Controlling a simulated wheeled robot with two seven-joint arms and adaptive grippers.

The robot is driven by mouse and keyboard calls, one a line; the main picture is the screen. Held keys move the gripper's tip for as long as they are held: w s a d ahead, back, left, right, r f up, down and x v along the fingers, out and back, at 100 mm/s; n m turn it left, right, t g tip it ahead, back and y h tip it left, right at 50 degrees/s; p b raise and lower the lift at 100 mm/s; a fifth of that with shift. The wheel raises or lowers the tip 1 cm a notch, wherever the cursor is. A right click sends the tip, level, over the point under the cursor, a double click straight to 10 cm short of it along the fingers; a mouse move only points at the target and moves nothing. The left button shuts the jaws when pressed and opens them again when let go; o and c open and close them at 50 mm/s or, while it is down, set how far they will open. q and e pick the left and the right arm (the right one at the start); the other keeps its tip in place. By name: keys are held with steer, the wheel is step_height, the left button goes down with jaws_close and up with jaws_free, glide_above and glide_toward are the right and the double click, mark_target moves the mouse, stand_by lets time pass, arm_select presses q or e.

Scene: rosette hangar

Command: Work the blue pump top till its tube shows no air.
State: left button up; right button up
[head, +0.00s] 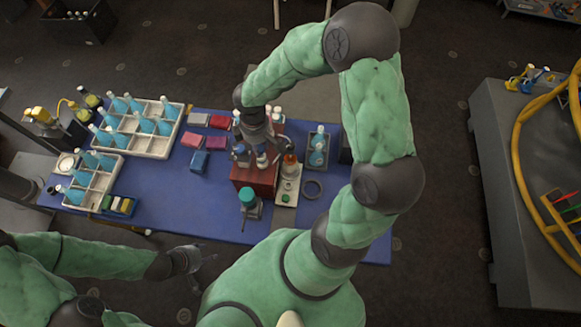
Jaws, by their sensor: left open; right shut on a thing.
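My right gripper (258,143) points down over a dark red box (256,182) on the blue table. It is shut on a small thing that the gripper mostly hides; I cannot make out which. Small white-and-blue bottles (262,160) stand close around it. A teal-topped bottle (247,198) stands in front of the box, apart from the gripper. A small blue top (541,74) shows beside yellow ones on the grey bench at the far right. I cannot tell which top is the pump's, and no tube's contents are readable. My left gripper (205,264) is open and empty before the table's front edge.
White trays (168,148) of blue-filled bottles stand at the left of the blue table (190,205). Red, pink and blue packs (217,142) lie behind the middle.

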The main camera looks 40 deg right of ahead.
steer(key=shift+f+b, duration=0.45)
steer(key=shift+f, duration=0.2)
steer(key=shift+r+p, duration=0.75)
steer(key=shift+r, duration=0.3)
steer(key=shift+f+b, duration=0.85)
steer(key=shift+f, duration=0.2)
stand_by(0.7)
steer(key=o, duration=0.9)
steer(key=shift+c, duration=0.2)
steer(key=shift+r, duration=0.15)
steer(key=shift+r+p, duration=2.75)
steer(key=shift+r, duration=0.65)
